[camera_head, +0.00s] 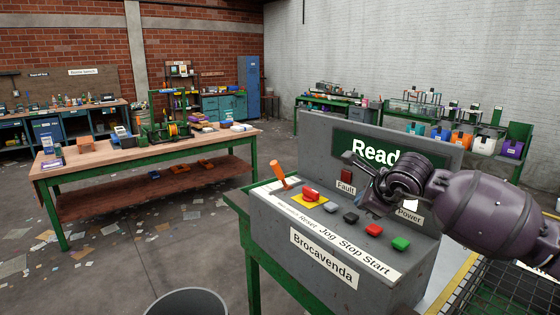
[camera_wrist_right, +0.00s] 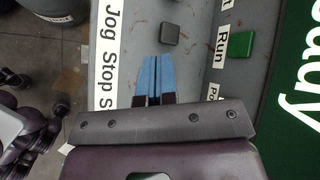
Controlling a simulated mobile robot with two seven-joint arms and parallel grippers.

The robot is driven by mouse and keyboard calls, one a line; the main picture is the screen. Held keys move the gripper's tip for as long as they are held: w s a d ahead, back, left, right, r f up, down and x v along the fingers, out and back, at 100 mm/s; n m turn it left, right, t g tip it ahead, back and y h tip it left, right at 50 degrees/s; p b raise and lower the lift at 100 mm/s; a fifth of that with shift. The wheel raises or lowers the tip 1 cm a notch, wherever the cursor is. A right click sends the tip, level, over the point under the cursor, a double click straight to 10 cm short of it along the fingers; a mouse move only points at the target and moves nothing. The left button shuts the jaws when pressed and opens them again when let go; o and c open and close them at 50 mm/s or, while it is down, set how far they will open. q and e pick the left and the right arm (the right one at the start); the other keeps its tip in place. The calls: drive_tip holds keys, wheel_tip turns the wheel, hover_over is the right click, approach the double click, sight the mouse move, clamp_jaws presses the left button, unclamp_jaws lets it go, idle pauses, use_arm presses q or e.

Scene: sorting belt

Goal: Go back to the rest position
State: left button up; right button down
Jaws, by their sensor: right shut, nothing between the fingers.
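My right arm comes in from the right in the head view, with its dark right gripper (camera_head: 358,168) above the grey control console (camera_head: 290,240). The arm covers part of the green display, which shows "Read" before being cut off. In the right wrist view the blue fingertips (camera_wrist_right: 155,78) are together with nothing between them, over the console face between the label strip and a black button (camera_wrist_right: 170,33). My left gripper is not in view.
The console carries an orange lever (camera_head: 280,175), a red switch (camera_head: 310,194), a red button (camera_head: 373,230) and a green button (camera_head: 400,243). A wooden workbench (camera_head: 100,160) stands to the left. A round grey bin (camera_head: 187,302) is at the front. Open floor lies between.

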drive_tip(key=s+a+m+t+y, duration=0.3)
drive_tip(key=s+a+m+y, duration=0.7)
drive_tip(key=s+a+y, duration=0.3)
drive_tip(key=s+d+f+m+t+h, duration=0.35)
drive_tip(key=d+f+m+h, duration=0.25)
drive_tip(key=d+m+h, duration=0.65)
drive_tip(key=s+d+f+m+t+h, duration=0.2)
drive_tip(key=s+d+f+m+h, duration=0.4)
drive_tip(key=m, duration=1.2)
drive_tip(key=s+d+f+m+g+y, duration=0.1)
drive_tip(key=s+f+m+g, duration=0.3)
drive_tip(key=s+f+g, duration=0.5)
drive_tip(key=s+d+f+m+g+y, duration=0.15)
drive_tip(key=s+f+m+g, duration=0.35)
drive_tip(key=s, duration=0.8)
drive_tip(key=w+f+n+t, duration=0.1)
drive_tip(key=w+f+t, duration=0.6)
drive_tip(key=f, duration=0.3)
drive_tip(key=shift+w+f+t, duration=0.2)
drive_tip(key=shift+w+t, duration=0.05)
drive_tip(key=shift+t, duration=0.5)
